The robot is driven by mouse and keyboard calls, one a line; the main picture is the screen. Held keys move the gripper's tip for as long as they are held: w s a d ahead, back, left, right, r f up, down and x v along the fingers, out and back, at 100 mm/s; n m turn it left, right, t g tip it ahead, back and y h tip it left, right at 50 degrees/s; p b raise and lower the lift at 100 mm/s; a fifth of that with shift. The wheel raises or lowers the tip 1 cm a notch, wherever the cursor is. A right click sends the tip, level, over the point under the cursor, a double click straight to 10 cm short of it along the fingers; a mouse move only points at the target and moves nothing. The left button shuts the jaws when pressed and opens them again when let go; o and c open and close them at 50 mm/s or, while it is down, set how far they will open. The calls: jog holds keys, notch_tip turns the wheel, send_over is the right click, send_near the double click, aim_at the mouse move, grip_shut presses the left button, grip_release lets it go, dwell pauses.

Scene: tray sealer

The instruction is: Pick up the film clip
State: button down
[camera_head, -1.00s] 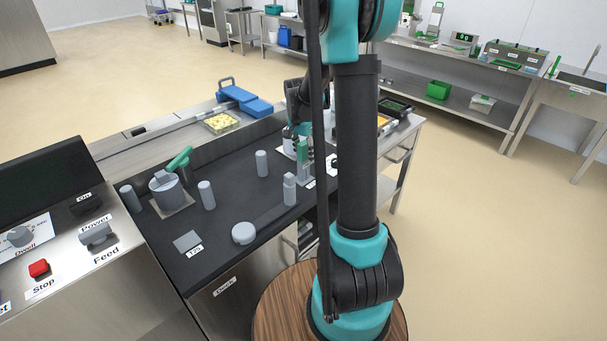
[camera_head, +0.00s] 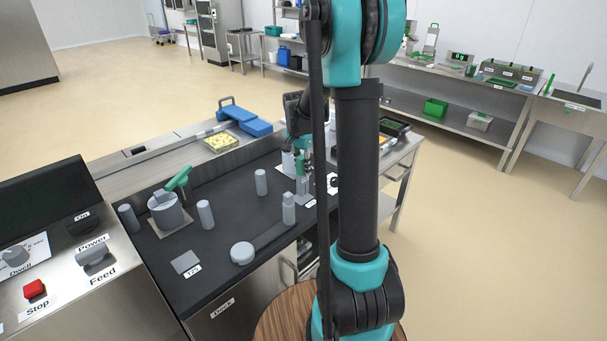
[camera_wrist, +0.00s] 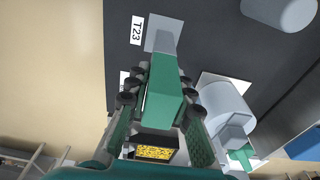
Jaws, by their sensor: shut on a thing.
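The film clip (camera_wrist: 166,88) is a green block-shaped piece with a grey end. In the wrist view it sits between the two fingers of my gripper (camera_wrist: 160,103), which is shut on it. The clip's far end lies in front of a grey square patch on the dark deck, beside the T23 label. Whether it touches the deck is hard to tell. In the head view my gripper (camera_head: 303,153) is at the far right part of the deck, partly hidden by my own arm, and the clip is too small there to make out clearly.
The dark deck (camera_head: 226,254) holds several grey posts, a round grey knob (camera_head: 242,253) and a grey cylinder (camera_head: 165,209) with a green handle. A tray of yellow pieces (camera_head: 220,142) and a blue-handled part (camera_head: 254,127) lie behind. The control panel (camera_head: 60,262) is at left.

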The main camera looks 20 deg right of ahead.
notch_tip(320, 180, up, 18)
dwell(0.3)
jog(key=shift+f, duration=0.15)
dwell(0.5)
